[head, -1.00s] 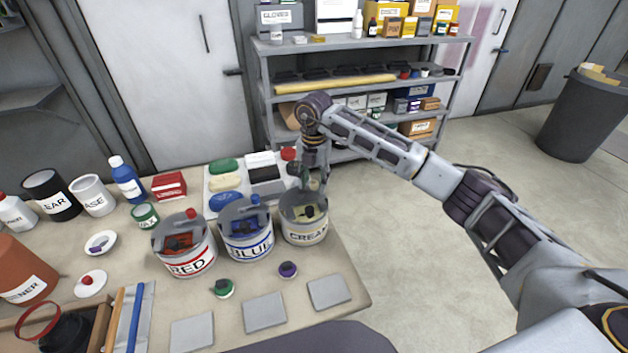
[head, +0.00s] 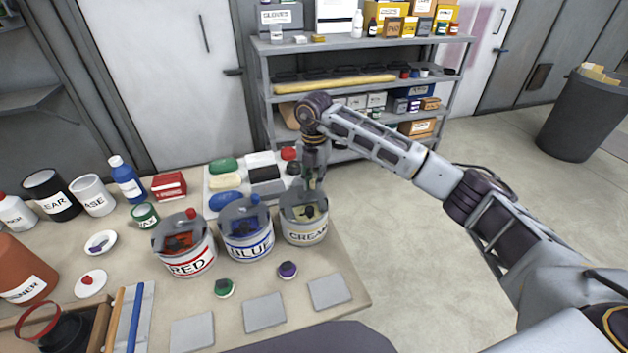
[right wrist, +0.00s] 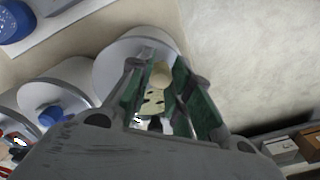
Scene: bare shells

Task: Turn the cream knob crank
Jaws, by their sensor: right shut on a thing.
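The cream can (head: 305,228) stands at the right of a row of three cans on the table, labelled CREAM. Its cream knob (right wrist: 160,75) shows in the right wrist view between the fingers of my right gripper (right wrist: 167,88). The right gripper, also in the head view (head: 314,182), points down over the can's top and is shut on the cream knob. The fingers hide most of the crank in the head view. My left gripper is not in view.
The blue can (head: 246,240) stands close on the left, and the red can (head: 186,255) beyond it. A white tray with several coloured blocks lies behind. Purple (head: 288,270) and green (head: 224,288) knobs lie in front. Open floor is at the right.

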